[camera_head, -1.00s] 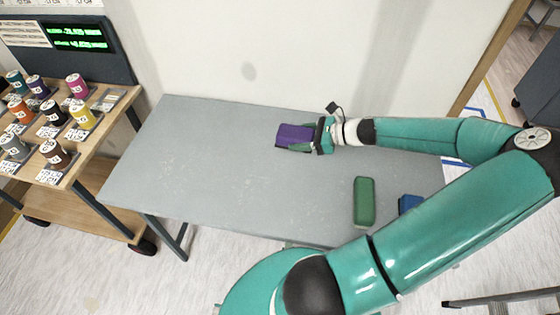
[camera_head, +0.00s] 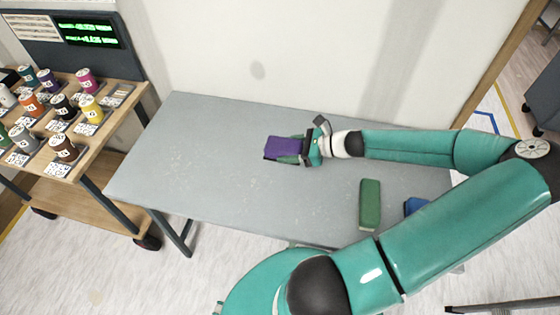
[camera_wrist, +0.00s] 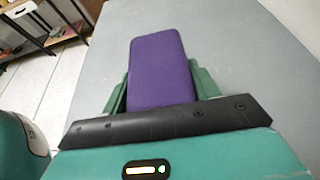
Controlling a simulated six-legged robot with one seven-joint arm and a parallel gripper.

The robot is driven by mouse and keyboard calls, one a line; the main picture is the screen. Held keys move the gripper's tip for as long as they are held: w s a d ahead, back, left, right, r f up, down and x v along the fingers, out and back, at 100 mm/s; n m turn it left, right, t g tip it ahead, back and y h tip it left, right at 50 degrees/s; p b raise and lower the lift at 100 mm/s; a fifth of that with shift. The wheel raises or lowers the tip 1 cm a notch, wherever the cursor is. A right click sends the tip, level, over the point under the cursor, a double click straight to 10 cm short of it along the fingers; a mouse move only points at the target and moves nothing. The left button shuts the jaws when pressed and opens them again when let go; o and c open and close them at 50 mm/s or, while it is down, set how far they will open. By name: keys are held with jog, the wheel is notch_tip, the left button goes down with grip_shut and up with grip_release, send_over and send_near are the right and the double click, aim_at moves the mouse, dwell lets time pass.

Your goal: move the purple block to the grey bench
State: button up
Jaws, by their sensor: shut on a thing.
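The purple block (camera_head: 284,146) is between the fingers of my gripper (camera_head: 292,150), over the back middle of the grey bench (camera_head: 190,150). In the wrist view the purple block (camera_wrist: 158,70) lies lengthwise between the two green fingers (camera_wrist: 160,88), which are shut on its sides. The grey bench top (camera_wrist: 235,60) fills much of the wrist view beneath it. I cannot tell whether the block touches the bench or is held just above it.
A green block (camera_head: 370,203) and a partly hidden blue block (camera_head: 416,206) are at the bench's front right, near my arm. A wooden cart (camera_head: 95,150) with several coloured spools stands at the left. A wall rises behind the bench. The bench's left half is clear.

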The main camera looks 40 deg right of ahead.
aim_at(280, 167)
jog(key=f, duration=0.1)
jog(key=w+a+f, duration=0.1)
jog(key=a+f, duration=0.1)
jog(key=shift+w+f, duration=0.1)
jog(key=shift+w, duration=0.3)
notch_tip(280, 167, down, 3)
jog(key=shift+w+a+f, duration=0.1)
jog(key=o, duration=1.1)
jog(key=shift+c, duration=0.2)
jog(key=v, duration=1.2)
